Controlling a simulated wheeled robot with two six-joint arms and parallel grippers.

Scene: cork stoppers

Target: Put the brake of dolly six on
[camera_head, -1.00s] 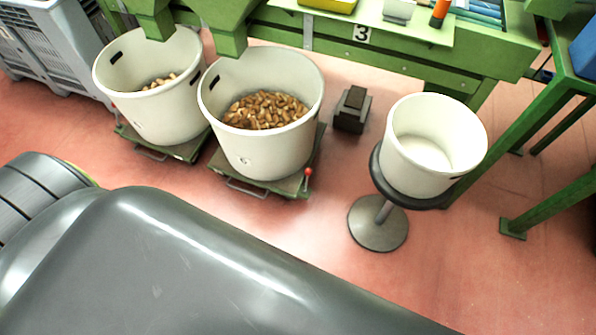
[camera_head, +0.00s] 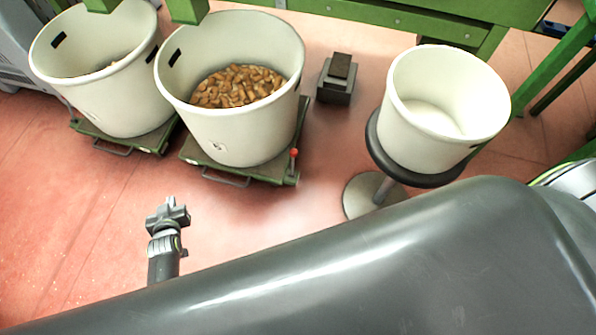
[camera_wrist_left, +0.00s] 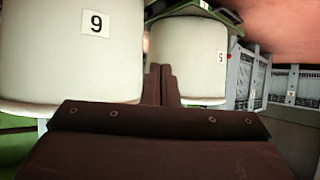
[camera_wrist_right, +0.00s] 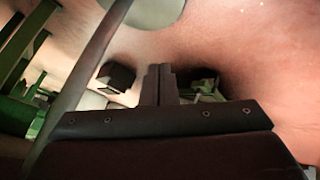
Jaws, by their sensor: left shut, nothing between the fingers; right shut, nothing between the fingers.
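The middle white tub (camera_head: 228,125), heaped with corks (camera_head: 238,87), stands on a green dolly (camera_head: 262,172). A small red knob (camera_head: 294,153) shows at that dolly's front right corner. The tub's label is unreadable in the head view. In the left wrist view a tub (camera_wrist_left: 70,60) with an upside-down 6 label (camera_wrist_left: 96,23) is close at left. My left gripper (camera_head: 168,208) is shut and empty over the floor, in front of the dolly and apart from it. My right gripper (camera_wrist_right: 158,82) is shut and empty in the right wrist view, outside the head view.
Another white tub (camera_head: 112,85) on a green dolly (camera_head: 150,141) stands at left. An empty white tub (camera_head: 440,115) sits on a round stand (camera_head: 368,195) at right. A dark block (camera_head: 336,80) stands behind. Red floor (camera_head: 95,205) is open in front.

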